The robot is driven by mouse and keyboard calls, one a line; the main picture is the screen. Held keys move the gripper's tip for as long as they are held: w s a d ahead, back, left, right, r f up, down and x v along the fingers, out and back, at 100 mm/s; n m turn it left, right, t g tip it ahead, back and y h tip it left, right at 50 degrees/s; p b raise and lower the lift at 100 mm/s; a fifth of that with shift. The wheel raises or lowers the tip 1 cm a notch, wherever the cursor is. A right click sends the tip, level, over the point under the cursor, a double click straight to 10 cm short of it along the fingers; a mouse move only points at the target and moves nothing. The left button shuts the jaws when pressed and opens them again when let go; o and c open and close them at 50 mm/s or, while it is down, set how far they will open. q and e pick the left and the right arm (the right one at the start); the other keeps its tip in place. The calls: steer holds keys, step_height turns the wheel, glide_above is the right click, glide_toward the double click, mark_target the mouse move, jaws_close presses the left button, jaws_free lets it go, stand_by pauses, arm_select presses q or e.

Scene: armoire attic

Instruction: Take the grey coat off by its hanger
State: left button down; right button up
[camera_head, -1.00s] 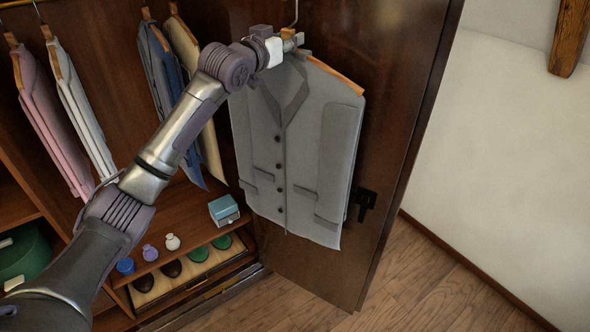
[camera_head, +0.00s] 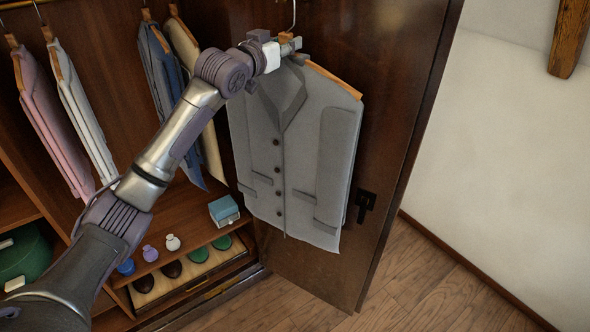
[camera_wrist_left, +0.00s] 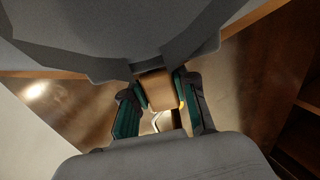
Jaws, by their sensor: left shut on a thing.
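The grey coat (camera_head: 302,165) hangs upright on a wooden hanger (camera_head: 335,80) in front of the open armoire door. My left gripper (camera_head: 290,46) is at the top centre of the hanger, above the collar. In the left wrist view its fingers (camera_wrist_left: 160,108) are shut on the wooden middle of the hanger (camera_wrist_left: 157,91), with the grey coat (camera_wrist_left: 130,35) close by. The metal hook rises above the gripper, and its top is cut off by the frame, so I cannot tell what it hangs on. My right gripper is not in view.
The dark door (camera_head: 400,110) stands behind the coat, with a black handle (camera_head: 365,205). Pink (camera_head: 50,120), white (camera_head: 82,115) and blue (camera_head: 165,80) garments hang inside at left. A blue box (camera_head: 224,210), small bottles and shoes sit below. Floor (camera_head: 430,285) at right is clear.

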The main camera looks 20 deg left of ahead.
arm_select(q)
steer(key=shift+r, duration=0.15)
steer(key=c, duration=0.8)
jaws_free()
steer(key=shift+s, duration=0.1)
steer(key=shift+f, duration=0.3)
steer(key=shift+s+a, duration=0.2)
steer(key=v, duration=1.1)
steer(key=shift+s+a+r, duration=0.1)
steer(key=shift+s+r, duration=0.15)
steer(key=shift+r, duration=0.05)
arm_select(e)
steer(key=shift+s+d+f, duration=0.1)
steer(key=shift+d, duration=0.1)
arm_select(q)
steer(key=shift+w, duration=0.1)
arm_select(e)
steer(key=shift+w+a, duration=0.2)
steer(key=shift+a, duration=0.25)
arm_select(q)
steer(key=shift+f, duration=0.1)
